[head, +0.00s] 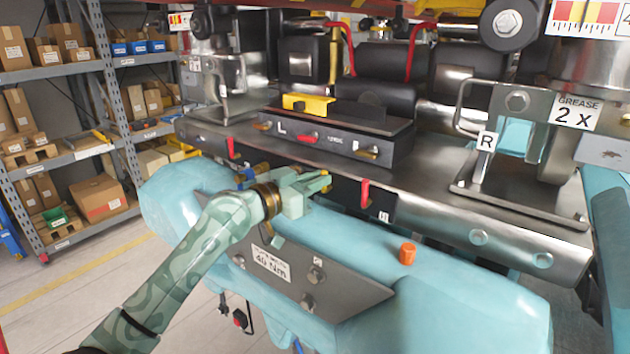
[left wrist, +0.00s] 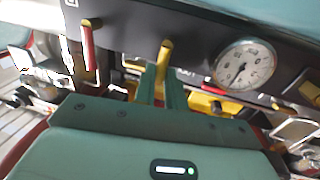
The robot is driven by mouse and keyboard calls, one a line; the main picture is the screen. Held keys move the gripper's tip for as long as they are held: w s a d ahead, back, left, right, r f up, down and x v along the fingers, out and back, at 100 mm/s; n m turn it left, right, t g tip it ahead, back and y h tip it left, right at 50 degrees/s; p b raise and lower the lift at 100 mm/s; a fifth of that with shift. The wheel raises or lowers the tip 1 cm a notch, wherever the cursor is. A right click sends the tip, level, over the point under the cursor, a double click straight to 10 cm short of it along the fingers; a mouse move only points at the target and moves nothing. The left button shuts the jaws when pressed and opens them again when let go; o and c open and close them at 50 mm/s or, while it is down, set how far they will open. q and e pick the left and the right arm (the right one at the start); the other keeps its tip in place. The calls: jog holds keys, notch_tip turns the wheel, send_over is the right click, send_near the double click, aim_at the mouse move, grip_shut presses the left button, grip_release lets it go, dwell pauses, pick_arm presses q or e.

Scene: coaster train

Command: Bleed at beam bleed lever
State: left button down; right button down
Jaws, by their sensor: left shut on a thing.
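My left gripper (head: 322,181) reaches in from the left to the front of the metal beam (head: 430,205), above the pale blue casing. In the left wrist view its green fingers (left wrist: 161,88) are shut on a yellow lever (left wrist: 165,52) on a dark panel. The fingers hide the lever's lower part, and no label naming it as the bleed lever can be read. A red lever with a yellow top (left wrist: 88,42) hangs to its left, apart from the fingers. A round white pressure gauge (left wrist: 244,66) sits to its right. My right gripper is not in view.
A red lever (head: 365,194) hangs from the beam right of my left gripper. An orange cap (head: 407,253) stands on the pale blue casing (head: 450,285). A dark control box (head: 335,135) sits on the beam. Shelving with boxes (head: 75,110) stands at the left, beyond open floor.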

pick_arm(q)
jog(key=m, duration=0.3)
jog(key=shift+s+d, duration=0.25)
jog(key=shift+d, duration=0.1)
jog(key=m, duration=0.1)
jog(key=m+y+p, duration=0.1)
jog(key=m, duration=0.1)
jog(key=shift+s+d, duration=0.35)
jog(key=shift+d, duration=0.05)
jog(key=m+p, duration=0.1)
jog(key=m+y+p, duration=0.1)
jog(key=m, duration=0.1)
jog(key=d+f+m+p, duration=0.1)
jog(key=shift+s+m+y, duration=0.35)
jog(key=shift+m+y, duration=0.05)
jog(key=shift+s+d+f+m+y+p, duration=0.15)
jog(key=shift+f+m+p, duration=0.2)
jog(key=shift+m+p, duration=0.35)
jog(key=shift+d+f+m+y+p, duration=0.15)
jog(key=shift+f+m+p, duration=0.25)
jog(key=shift+m, duration=0.6)
jog(key=c, duration=1.5)
grip_release()
jog(key=shift+o, duration=0.2)
jog(key=shift+a, duration=0.1)
